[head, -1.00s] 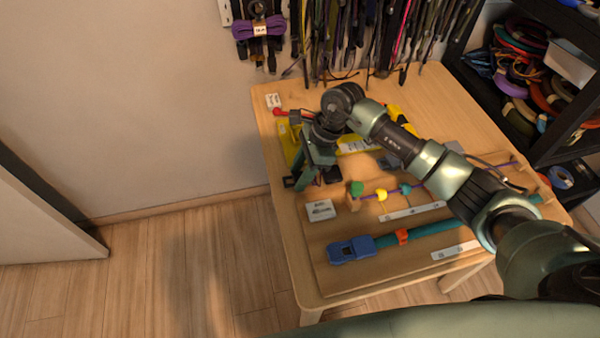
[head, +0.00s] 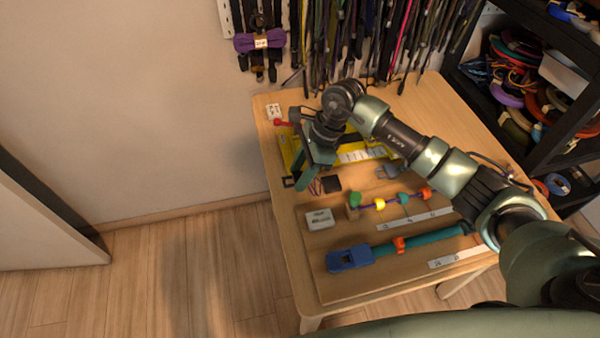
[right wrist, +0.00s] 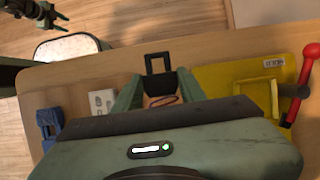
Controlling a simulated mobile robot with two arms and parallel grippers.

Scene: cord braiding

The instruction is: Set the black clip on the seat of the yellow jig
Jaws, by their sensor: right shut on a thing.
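The yellow jig (head: 290,152) lies at the back left of the table, partly behind my right arm in the head view. In the right wrist view the jig (right wrist: 210,84) is at the right, with a raised yellow frame on it. My right gripper (right wrist: 158,78) is just beside the jig. It is shut on the black clip (right wrist: 158,56), whose square open frame sticks out beyond the fingertips. The clip (head: 288,182) shows as a small dark piece in the head view. A dark gripper-like shape, perhaps my left gripper (right wrist: 52,20), is at the wrist view's upper left.
A red-knobbed lever (right wrist: 304,84) stands at the jig's end. A white box (head: 320,219), a blue clamp (head: 349,259) on a teal strap, and a rod with coloured beads (head: 379,204) lie nearer. Cords hang behind.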

